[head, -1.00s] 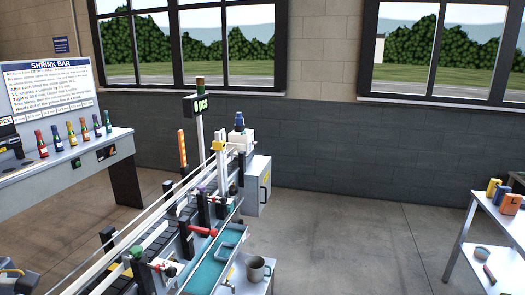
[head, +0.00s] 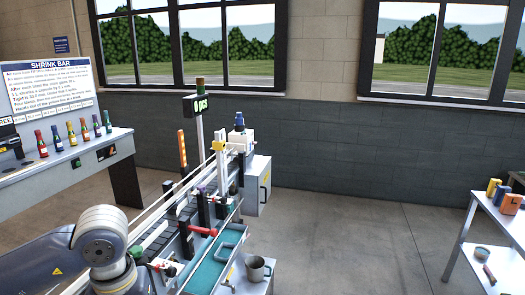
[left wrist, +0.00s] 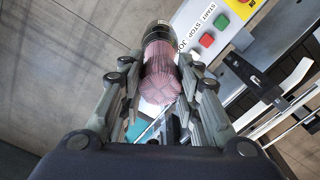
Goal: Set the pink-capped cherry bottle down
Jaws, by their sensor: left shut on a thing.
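The pink-capped bottle (left wrist: 160,82) shows in the left wrist view with its ribbed pink cap towards the camera and its dark glass body beyond. My left gripper (left wrist: 162,66) is shut on it, one finger on each side of the cap. What lies under the far end of the bottle is hidden, so I cannot tell whether it touches anything. In the head view my left arm comes in at the lower left, but its gripper and this bottle are not visible there. My right gripper is not in view.
A conveyor (head: 158,238) runs up the middle, with a teal tray (head: 207,272) and grey mug (head: 256,271) beside it. A panel with green (left wrist: 221,21) and red buttons lies right of the bottle in the wrist view. Several coloured bottles (head: 72,133) stand on the left bench.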

